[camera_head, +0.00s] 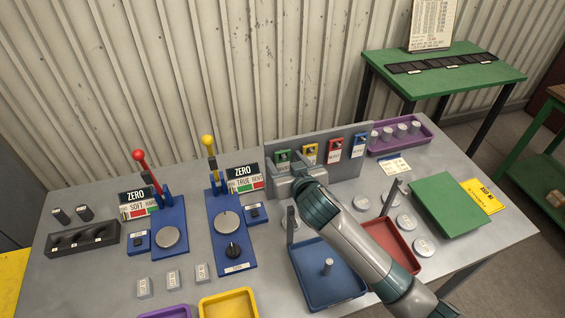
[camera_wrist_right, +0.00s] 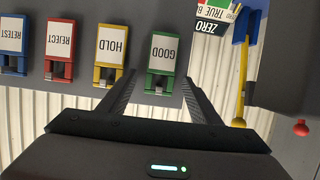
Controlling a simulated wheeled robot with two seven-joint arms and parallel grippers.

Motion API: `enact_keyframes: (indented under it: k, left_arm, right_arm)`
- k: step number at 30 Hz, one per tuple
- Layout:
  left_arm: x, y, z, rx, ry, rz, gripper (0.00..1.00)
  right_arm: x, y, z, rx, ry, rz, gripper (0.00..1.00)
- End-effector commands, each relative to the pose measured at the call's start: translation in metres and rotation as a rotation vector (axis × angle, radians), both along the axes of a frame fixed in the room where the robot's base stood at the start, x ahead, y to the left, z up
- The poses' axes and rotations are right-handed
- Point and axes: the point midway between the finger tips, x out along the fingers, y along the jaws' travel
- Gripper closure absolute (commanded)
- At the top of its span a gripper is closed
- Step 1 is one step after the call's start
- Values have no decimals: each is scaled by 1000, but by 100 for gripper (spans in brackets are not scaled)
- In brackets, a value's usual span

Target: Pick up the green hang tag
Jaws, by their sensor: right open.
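The green hang tag (camera_head: 283,156) hangs at the left end of the grey upright panel, partly behind my right gripper in the head view. In the right wrist view the green tag (camera_wrist_right: 162,60) appears upside down, with a white label reading GOOD. My right gripper (camera_wrist_right: 159,78) is open, its two dark fingers on either side of the tag's green clip end in that view. I cannot tell whether they touch it. In the head view the right gripper (camera_head: 284,178) is in front of the panel. My left gripper is not in view.
Yellow (camera_head: 310,153), red (camera_head: 335,150) and blue (camera_head: 359,145) tags hang beside the green one on the panel (camera_head: 385,133). Two lever stations (camera_head: 230,225) stand to the left. A blue tray (camera_head: 318,290) and a red tray (camera_head: 405,243) lie near my right arm.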

Motion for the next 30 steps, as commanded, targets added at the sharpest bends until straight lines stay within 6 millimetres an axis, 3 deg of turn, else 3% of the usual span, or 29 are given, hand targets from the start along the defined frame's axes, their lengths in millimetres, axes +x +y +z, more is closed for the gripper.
enact_keyframes:
  k: [11, 17, 30]
  left_arm:
    - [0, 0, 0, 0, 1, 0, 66]
    - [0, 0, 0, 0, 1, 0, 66]
    - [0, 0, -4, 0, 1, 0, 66]
  right_arm:
    - [0, 0, 0, 0, 0, 0, 42]
    - [0, 0, 0, 0, 0, 0, 85]
    - [0, 0, 2, 1, -1, 0, 86]
